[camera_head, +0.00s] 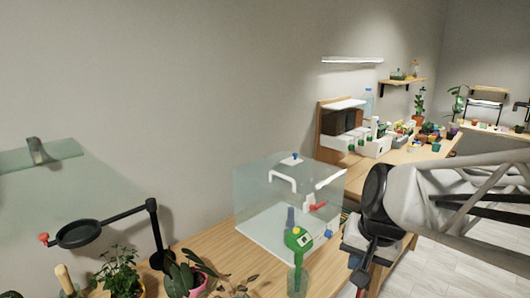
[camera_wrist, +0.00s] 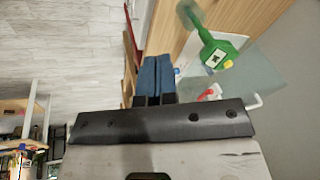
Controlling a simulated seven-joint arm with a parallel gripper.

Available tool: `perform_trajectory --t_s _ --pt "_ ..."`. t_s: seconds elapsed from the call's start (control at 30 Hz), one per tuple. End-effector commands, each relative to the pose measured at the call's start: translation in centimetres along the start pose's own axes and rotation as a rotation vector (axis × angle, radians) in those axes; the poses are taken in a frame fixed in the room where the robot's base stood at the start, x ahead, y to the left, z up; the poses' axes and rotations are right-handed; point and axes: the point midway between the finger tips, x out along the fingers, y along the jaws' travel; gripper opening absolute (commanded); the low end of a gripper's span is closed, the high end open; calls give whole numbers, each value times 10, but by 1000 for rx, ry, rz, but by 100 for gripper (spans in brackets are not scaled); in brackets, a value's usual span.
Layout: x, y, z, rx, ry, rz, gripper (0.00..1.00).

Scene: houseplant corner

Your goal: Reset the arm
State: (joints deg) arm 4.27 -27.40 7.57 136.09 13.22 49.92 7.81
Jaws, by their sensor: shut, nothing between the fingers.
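The green bottle also shows in the wrist view (camera_wrist: 218,54), right of the fingers.
A clear box (camera_head: 262,203) stands on the bench behind the green bottle. Potted plants (camera_head: 120,270) and a black ring-headed stand (camera_head: 155,225) are at the left. Another bench with many small items (camera_head: 400,155) lies further back. Pale floor (camera_head: 455,262) is open at the right.

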Motion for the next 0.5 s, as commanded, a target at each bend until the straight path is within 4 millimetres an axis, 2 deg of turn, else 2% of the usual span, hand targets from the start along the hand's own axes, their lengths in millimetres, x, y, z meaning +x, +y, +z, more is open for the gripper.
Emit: perform_trajectory --t_s 0.1,0.3,0.5 --pt "-5 10 32 -100 1 46 0" --pt "-10 28 75 -246 0 121 0" --pt "-12 39 96 -324 -1 163 0"
